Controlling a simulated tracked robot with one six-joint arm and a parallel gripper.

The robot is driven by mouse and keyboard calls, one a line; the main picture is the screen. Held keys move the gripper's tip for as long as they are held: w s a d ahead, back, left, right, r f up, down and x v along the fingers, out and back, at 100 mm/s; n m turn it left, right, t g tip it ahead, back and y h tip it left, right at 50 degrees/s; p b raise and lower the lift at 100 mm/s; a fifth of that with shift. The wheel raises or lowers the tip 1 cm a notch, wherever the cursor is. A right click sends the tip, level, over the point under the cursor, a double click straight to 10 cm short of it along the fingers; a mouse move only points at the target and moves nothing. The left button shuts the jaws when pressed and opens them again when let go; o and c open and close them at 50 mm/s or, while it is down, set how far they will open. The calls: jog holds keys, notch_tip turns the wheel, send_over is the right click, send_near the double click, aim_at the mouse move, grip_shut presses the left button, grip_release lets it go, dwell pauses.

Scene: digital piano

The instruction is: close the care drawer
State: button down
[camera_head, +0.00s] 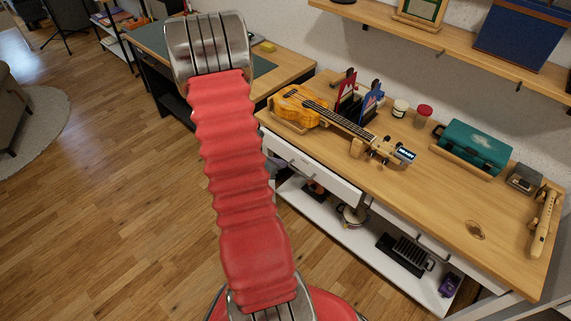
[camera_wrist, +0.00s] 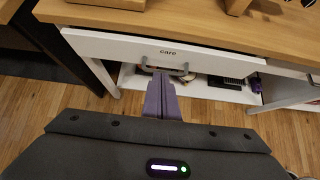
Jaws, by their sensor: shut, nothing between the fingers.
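The care drawer (camera_wrist: 110,47) has a white front labelled "care" under the wooden tabletop, in the wrist view. Its front (camera_head: 325,182) also shows in the head view, below the ukulele end of the table, and looks to stand out a little from the table edge. How far it is open is hard to tell. A grey bar handle (camera_wrist: 180,72) shows at the front's lower middle. My gripper (camera_wrist: 160,76) is shut and empty, its purple-grey fingertips in front of the handle and overlapping it in view. Contact cannot be told. In the head view my red-sleeved arm hides the gripper.
A ukulele (camera_head: 305,108), a teal case (camera_head: 474,147) and two small jars stand on the tabletop (camera_head: 425,190). A lower white shelf (camera_head: 325,222) holds a pot and a black rack. The wooden floor (camera_head: 110,230) left of the table is clear.

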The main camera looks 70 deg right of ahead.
jog(key=shift+v, duration=1.75)
jog(key=c, duration=2.5)
grip_release()
jog(key=shift+c, duration=0.2)
